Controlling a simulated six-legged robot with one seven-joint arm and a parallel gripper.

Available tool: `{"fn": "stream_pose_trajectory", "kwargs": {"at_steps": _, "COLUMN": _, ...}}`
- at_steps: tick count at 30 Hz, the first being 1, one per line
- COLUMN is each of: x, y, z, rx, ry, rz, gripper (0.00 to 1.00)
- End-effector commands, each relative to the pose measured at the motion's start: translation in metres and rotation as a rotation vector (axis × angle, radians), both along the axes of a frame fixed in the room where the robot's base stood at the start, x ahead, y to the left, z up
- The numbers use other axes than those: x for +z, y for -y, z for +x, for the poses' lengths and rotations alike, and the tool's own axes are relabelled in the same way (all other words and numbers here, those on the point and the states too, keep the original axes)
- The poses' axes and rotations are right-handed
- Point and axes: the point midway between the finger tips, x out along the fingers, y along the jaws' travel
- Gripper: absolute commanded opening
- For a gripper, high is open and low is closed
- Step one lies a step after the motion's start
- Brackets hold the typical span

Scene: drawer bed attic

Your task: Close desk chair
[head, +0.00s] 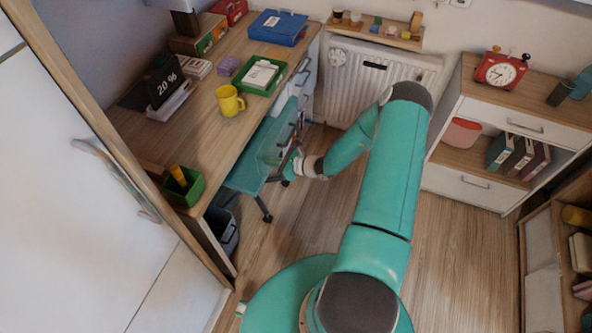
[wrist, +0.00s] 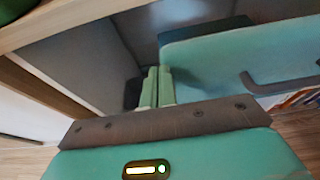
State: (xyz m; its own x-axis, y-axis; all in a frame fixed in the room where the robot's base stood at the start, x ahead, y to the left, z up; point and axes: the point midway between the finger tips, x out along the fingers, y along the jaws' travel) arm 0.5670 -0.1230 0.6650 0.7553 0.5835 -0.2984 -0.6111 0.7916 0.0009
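The teal desk chair (head: 246,172) stands at the desk, partly beneath the desk top (head: 205,135). Its backrest (head: 272,138) rises beside the desk's right edge. My gripper (head: 288,164) is beside the chair on its right in the head view, its fingers hard to make out there. In the wrist view, my gripper's two pale green fingers (wrist: 156,86) are close together with nothing seen between them. A teal chair panel (wrist: 240,52) lies just beyond and to the right of them, with a dark bar on it. I cannot tell whether the fingers touch it.
A dark bin (head: 222,232) stands under the desk's near end. A white radiator (head: 372,85) is behind my arm. A shelf unit (head: 470,188) stands at right. A yellow mug (head: 229,101) is on the desk. Wooden floor (head: 450,250) is clear at right.

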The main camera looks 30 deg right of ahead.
Motion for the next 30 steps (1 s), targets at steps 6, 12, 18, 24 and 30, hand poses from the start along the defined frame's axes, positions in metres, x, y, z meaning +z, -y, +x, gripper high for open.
{"fn": "stream_pose_trajectory", "kwargs": {"at_steps": 6, "x": 0.000, "y": -0.035, "z": 0.045, "rx": 0.002, "ry": 0.000, "rz": 0.000, "gripper": 0.00}}
{"fn": "stream_pose_trajectory", "kwargs": {"at_steps": 12, "x": 0.000, "y": -0.053, "z": 0.067, "rx": 0.001, "ry": 0.000, "rz": -0.001, "gripper": 0.00}}
{"fn": "stream_pose_trajectory", "kwargs": {"at_steps": 18, "x": 0.000, "y": -0.059, "z": 0.075, "rx": -0.001, "ry": -0.001, "rz": -0.001, "gripper": 0.00}}
{"fn": "stream_pose_trajectory", "kwargs": {"at_steps": 24, "x": 0.001, "y": -0.061, "z": 0.077, "rx": 0.000, "ry": 0.001, "rz": 0.000, "gripper": 0.00}}
{"fn": "stream_pose_trajectory", "kwargs": {"at_steps": 30, "x": 0.001, "y": -0.062, "z": 0.078, "rx": 0.000, "ry": 0.001, "rz": 0.000, "gripper": 0.00}}
